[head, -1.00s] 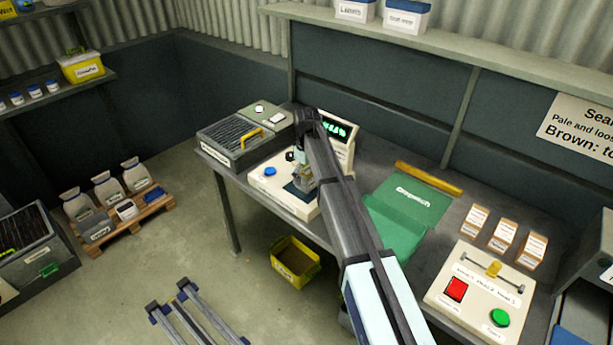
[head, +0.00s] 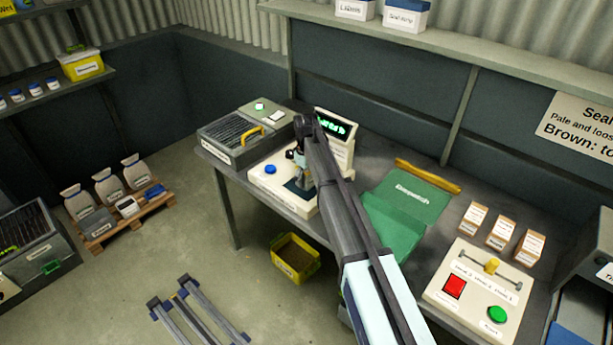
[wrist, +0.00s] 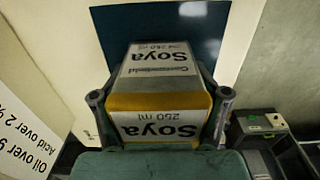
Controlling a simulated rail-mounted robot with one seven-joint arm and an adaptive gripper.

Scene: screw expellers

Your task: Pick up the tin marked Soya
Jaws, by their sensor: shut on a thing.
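The tin marked Soya (wrist: 160,95) is a pale box-like tin with a yellow-brown band, and its lettering reads upside down in the wrist view. My gripper (wrist: 161,98) has one finger on each side of the tin and is shut on it. In the head view my gripper (head: 301,172) is over the cream bench machine (head: 268,189), by its dark plate. The arm and gripper hide most of the tin there. I cannot tell whether the tin touches the plate.
A green display unit (head: 336,128) stands just behind my gripper. A black slotted box (head: 235,146) is to the left. A green Despatch tray (head: 400,230) and a control box (head: 476,285) with red and green buttons are to the right. A yellow bin (head: 295,258) sits on the floor.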

